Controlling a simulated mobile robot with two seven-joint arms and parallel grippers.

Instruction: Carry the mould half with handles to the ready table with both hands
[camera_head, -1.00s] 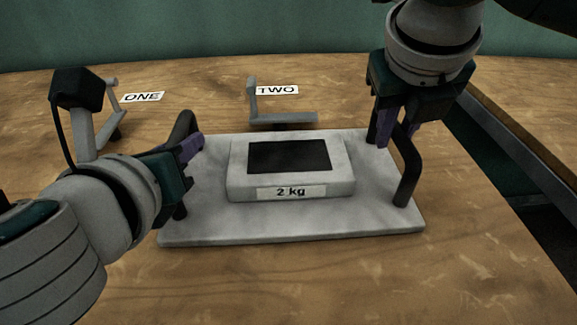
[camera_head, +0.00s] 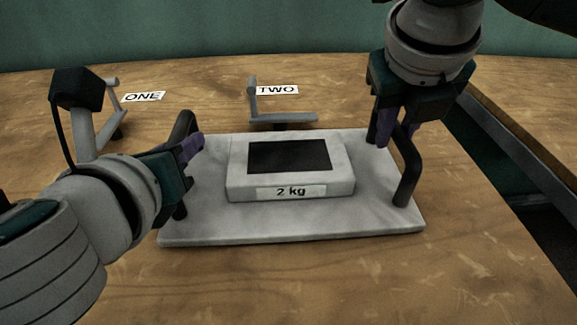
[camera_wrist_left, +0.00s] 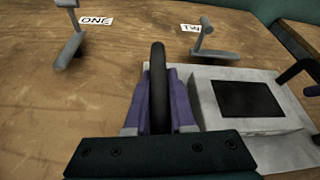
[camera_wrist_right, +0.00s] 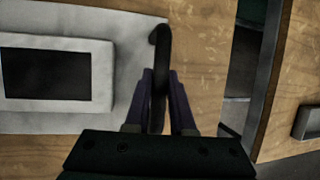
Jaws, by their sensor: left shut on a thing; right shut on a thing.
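The mould half (camera_head: 290,225) is a pale grey plate with a raised block labelled "2 kg" and a dark recess (camera_head: 289,156) on top. It has a dark arched handle at each end. My left gripper (camera_head: 192,146) is shut on the left handle, whose bar (camera_wrist_left: 158,88) stands between the purple fingers in the left wrist view. My right gripper (camera_head: 398,130) is shut on the right handle (camera_head: 409,172); the right wrist view shows that bar (camera_wrist_right: 161,62) between the fingers. The plate looks level, at or just above the wooden table; I cannot tell which.
The wooden table (camera_head: 330,285) has cards reading ONE (camera_head: 143,97) and TWO (camera_head: 277,90) at the back, each beside a grey bracket. The bracket by TWO (camera_head: 283,118) stands close behind the plate. A gap (camera_head: 500,150) lies past the table's right edge, with another wooden surface beyond.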

